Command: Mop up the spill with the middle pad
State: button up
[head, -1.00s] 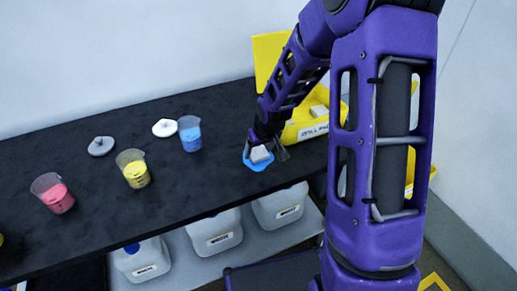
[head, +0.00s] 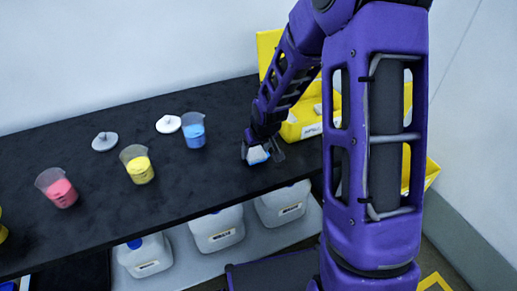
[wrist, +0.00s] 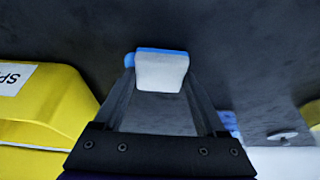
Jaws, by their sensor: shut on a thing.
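My gripper (head: 262,153) is shut on a pale grey-white pad (head: 257,156), low over the black bench. The pad also shows between the fingers in the wrist view (wrist: 161,72). Blue shows along the pad's far edge and left corner there; I cannot tell whether it is liquid on the pad or spill behind it. No wide blue patch shows on the bench around the pad now. Whether the pad touches the bench is unclear. The yellow pad bin (head: 300,131) stands behind my gripper, with pale pads in it partly hidden by my arm.
Beakers with blue (head: 193,133), yellow (head: 140,170) and pink (head: 62,192) contents stand to the left on the bench (head: 190,190). Two round lids (head: 104,141) (head: 170,124) lie behind them. White jugs (head: 216,230) stand on the shelf below. Bare bench lies left of my gripper.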

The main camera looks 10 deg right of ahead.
jog(key=shift+d, duration=0.15)
jog(key=shift+w+d+p, duration=0.2)
jog(key=shift+d+p, duration=0.3)
jog(key=shift+d, duration=0.45)
jog(key=shift+w+d+p, duration=0.2)
jog(key=shift+d+p, duration=0.3)
jog(key=shift+d, duration=0.4)
jog(key=shift+s+a, duration=0.1)
jog(key=shift+s+a+b, duration=0.2)
jog(key=shift+s+a, duration=0.15)
jog(key=shift+s, duration=0.2)
jog(key=shift+s+a+b, duration=0.2)
jog(key=shift+s+a, duration=0.15)
jog(key=shift+s, duration=0.2)
jog(key=shift+w+a, duration=0.2)
jog(key=shift+w, duration=0.8)
jog(key=shift+w+a, duration=0.2)
jog(key=shift+w, duration=0.8)
